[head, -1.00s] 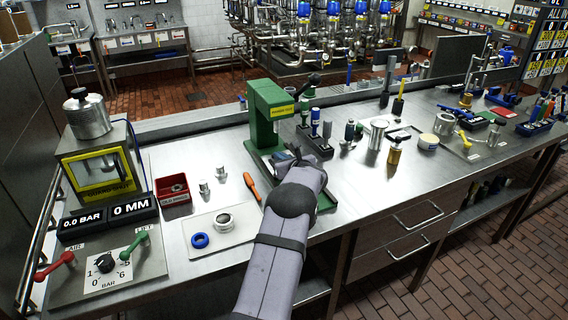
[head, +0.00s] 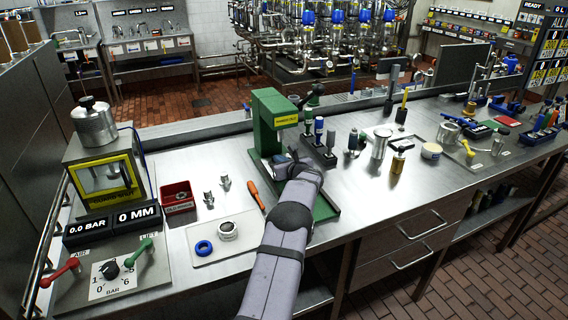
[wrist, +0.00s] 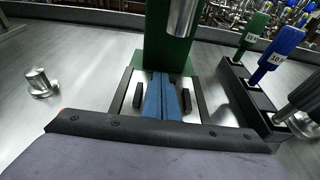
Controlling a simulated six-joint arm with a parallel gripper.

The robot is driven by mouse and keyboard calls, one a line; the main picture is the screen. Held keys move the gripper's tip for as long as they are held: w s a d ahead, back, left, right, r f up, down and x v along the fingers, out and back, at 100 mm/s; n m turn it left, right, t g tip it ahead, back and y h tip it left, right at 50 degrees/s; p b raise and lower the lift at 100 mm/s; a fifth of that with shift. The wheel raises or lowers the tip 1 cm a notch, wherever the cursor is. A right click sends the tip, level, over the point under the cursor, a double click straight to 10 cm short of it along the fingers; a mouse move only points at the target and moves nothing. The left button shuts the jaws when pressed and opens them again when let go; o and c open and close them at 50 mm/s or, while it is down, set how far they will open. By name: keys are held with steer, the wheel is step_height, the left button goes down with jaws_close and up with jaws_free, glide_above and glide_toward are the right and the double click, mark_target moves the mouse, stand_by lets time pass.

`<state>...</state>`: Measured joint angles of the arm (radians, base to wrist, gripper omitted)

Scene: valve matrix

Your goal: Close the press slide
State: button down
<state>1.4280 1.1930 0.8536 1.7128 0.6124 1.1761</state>
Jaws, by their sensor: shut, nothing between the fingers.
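The green press (head: 272,128) with a yellow label stands mid-bench; its green column (wrist: 167,45) and a metal ram (wrist: 182,18) show in the wrist view. My gripper (head: 281,159) is low at the front of the press, below its head. In the wrist view the gripper's blue fingers (wrist: 161,78) lie side by side, shut and empty, pointing at the column's foot. Around them is the slide area (wrist: 128,92), with dark side rails and two small black blocks. My wrist hides its near part, so I cannot tell the slide's exact position or whether the fingers touch it.
A rack with green and blue handled tools (wrist: 253,95) stands close right of the press. An orange-handled tool (head: 256,196), two small metal fittings (head: 224,183) and a red bin (head: 178,197) lie left. A white mat (head: 222,240) holds rings. Bench left of the press is partly clear.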

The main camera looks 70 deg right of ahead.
steer(key=shift+w+r, duration=0.1)
steer(key=shift+r, duration=0.05)
steer(key=shift+s+a+b, duration=0.35)
steer(key=shift+b, duration=0.05)
steer(key=shift+b+v, duration=1.75)
steer(key=shift+v, duration=2.85)
steer(key=shift+r, duration=0.1)
